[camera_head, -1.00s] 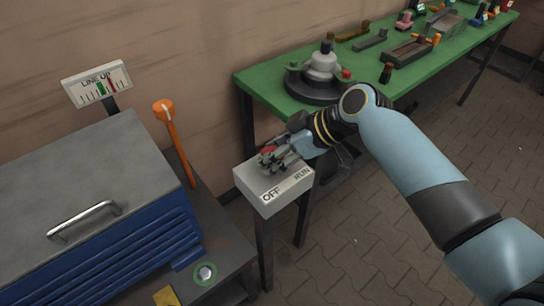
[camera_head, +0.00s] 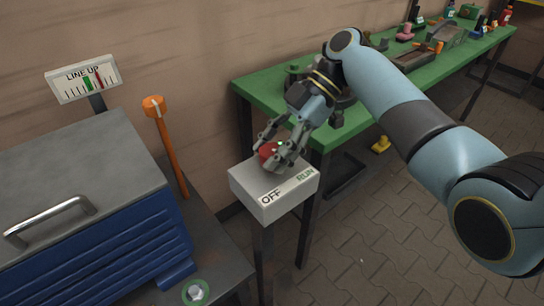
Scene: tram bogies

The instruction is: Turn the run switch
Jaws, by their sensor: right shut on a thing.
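The run switch is a red knob (camera_head: 267,151) on top of a pale grey box (camera_head: 250,186) marked OFF and RUN on its front edge. The box stands on a dark post. My right gripper (camera_head: 278,158) reaches down from the upper right and is shut on the red knob, its fingers on either side and partly hiding it. The RUN lettering looks green and OFF is black. Which way the knob points is hidden by the fingers. My left gripper does not show.
A blue cabinet (camera_head: 110,255) with a grey lid and handle stands at left, below a LINE UP gauge (camera_head: 84,79). An orange lever (camera_head: 166,140) rises between cabinet and box. A green bench (camera_head: 262,84) with parts runs behind my right arm.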

